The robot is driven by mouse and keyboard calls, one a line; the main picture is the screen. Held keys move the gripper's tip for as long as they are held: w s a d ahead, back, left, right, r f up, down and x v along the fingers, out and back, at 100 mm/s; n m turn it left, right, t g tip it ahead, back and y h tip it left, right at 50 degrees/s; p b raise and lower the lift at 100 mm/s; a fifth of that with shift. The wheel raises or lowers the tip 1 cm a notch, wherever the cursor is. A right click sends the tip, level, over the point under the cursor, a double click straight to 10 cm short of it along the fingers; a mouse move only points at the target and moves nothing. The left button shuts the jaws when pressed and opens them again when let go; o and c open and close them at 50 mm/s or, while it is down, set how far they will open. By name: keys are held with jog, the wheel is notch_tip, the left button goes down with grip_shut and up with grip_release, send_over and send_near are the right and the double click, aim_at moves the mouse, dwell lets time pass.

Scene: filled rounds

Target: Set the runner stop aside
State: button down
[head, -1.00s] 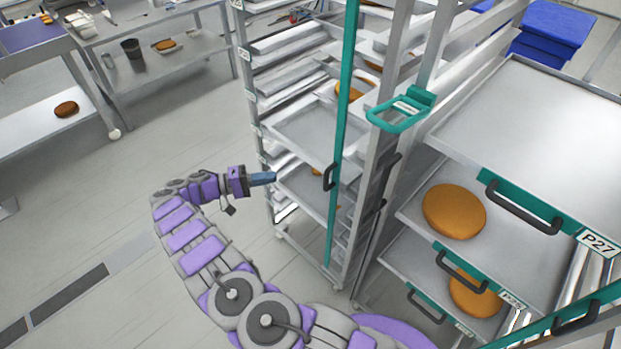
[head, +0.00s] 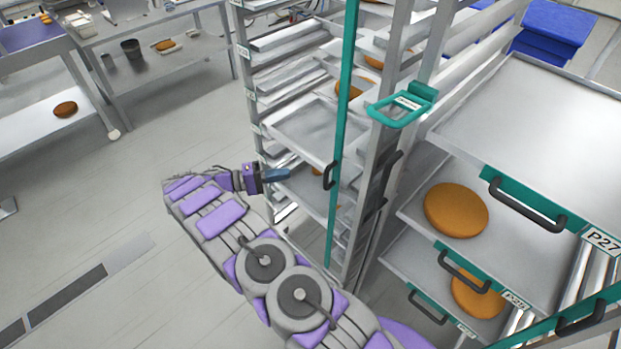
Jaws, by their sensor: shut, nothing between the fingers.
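I cannot tell for sure which part is the runner stop. A long teal upright bar (head: 343,125) with a black handle (head: 329,176) stands across the open front of the tall tray rack (head: 395,110). A teal loop-shaped piece (head: 400,106) with a small label, too small to read, sits on the rack's near upright. My gripper (head: 276,175), with blue fingers, is shut and empty. In the picture it lies left of the bar and its handle, at the rack's left front edge. Contact with the rack cannot be told.
Pulled-out trays (head: 540,130) with teal fronts and black handles fill the right, two of them bearing brown rounds (head: 456,210). Steel tables (head: 165,80) stand at the back left. A blue crate (head: 548,30) is at the back right.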

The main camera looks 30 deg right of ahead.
jog(key=s+d+b, duration=0.2)
jog(key=s+d, duration=0.3)
jog(key=d, duration=0.2)
jog(key=shift+d, duration=0.4)
dwell(0.3)
jog(key=s+d+b, duration=0.1)
jog(key=s+d, duration=0.2)
jog(key=s, duration=0.5)
jog(key=shift+s+b, duration=0.25)
jog(key=shift+b, duration=0.05)
jog(key=shift+w, duration=0.1)
